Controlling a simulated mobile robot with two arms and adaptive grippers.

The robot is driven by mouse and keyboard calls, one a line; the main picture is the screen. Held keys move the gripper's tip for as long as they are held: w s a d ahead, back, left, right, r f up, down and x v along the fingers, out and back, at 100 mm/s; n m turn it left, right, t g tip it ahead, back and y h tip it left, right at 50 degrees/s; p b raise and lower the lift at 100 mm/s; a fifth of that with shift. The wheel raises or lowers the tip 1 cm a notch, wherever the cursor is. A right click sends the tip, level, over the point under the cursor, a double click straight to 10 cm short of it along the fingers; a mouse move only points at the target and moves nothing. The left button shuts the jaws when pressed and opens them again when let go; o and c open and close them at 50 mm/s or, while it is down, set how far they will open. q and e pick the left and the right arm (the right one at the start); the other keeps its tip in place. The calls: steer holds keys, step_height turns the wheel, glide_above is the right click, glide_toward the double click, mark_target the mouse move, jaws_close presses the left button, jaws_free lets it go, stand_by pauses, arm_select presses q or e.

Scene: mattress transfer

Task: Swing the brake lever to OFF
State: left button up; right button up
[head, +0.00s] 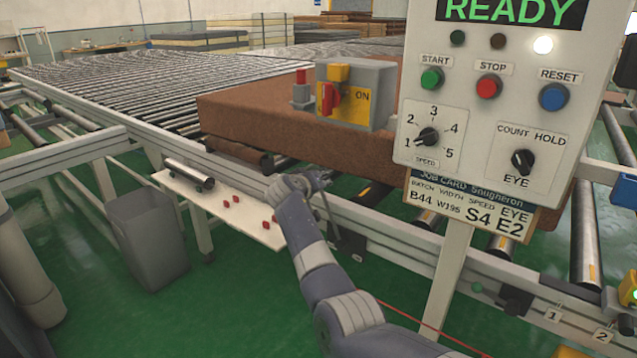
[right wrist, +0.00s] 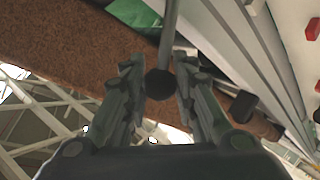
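The brake lever appears to be the thin grey rod (head: 329,213) rising from the conveyor's side rail in the head view. In the right wrist view the rod (right wrist: 169,35) ends in a dark ball knob (right wrist: 160,84). My right gripper (head: 318,181) is at the rod's upper end. In the right wrist view its fingers (right wrist: 160,72) stand apart on both sides of the knob, with gaps visible, so it is open around the knob. No OFF mark is legible by the lever. My left gripper is not in view.
A control panel (head: 405,148) reading READY stands at right, above a job card (head: 470,204). A grey box (head: 370,88) with a red handle and ON label sits behind the gripper, by a brown mattress (head: 240,112).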

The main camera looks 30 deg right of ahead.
steer(key=o, duration=0.4)
steer(key=shift+w+a+f, duration=0.1)
steer(key=shift+w+a, duration=0.05)
steer(key=shift+o, duration=0.2)
steer(key=v, duration=1.2)
